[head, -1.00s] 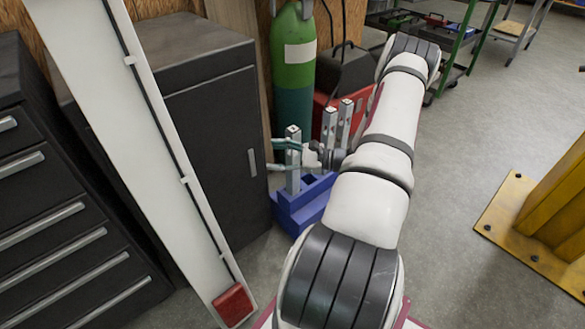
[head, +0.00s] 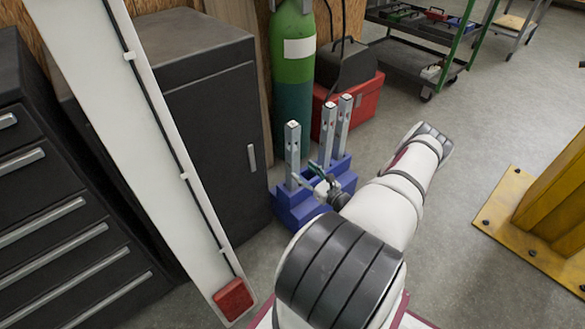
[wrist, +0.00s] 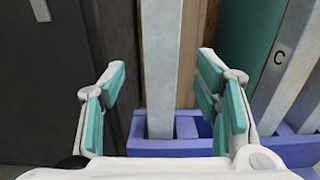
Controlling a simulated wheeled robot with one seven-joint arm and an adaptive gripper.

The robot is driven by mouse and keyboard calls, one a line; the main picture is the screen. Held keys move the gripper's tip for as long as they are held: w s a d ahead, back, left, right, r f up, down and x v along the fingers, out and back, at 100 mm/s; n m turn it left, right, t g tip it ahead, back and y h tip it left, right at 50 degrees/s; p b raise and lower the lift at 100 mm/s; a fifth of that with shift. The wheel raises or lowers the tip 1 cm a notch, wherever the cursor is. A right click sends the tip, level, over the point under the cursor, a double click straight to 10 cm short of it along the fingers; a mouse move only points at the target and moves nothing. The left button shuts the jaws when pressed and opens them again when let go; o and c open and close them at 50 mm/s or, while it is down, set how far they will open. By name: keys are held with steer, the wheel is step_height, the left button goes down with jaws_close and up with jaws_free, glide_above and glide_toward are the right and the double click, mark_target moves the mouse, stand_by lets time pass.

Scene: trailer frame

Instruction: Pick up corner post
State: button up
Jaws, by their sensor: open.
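Several silver square corner posts stand upright in a blue stepped rack (head: 290,212). The left post (head: 292,145) stands apart from the middle post (head: 327,130) and the right post (head: 344,118). My gripper (head: 308,176) is low beside the left post, near its foot. In the wrist view, my gripper (wrist: 163,100) is open, with teal-padded fingers on either side of one post (wrist: 163,60). Gaps show on both sides, and neither pad appears to touch it. That post's foot sits in the blue rack (wrist: 190,148). Part of the rack is hidden by my arm.
A dark cabinet (head: 205,110) stands left of the rack, with a drawer unit (head: 50,200) beyond it. A green gas cylinder (head: 294,60) and a red box (head: 366,100) are behind. A yellow steel base (head: 510,225) is at right; open floor lies between.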

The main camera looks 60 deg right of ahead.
mark_target(296, 164)
steer(key=shift+b+x, duration=1.3)
steer(key=shift+x, duration=2.35)
steer(key=shift+r, duration=0.15)
jaws_close()
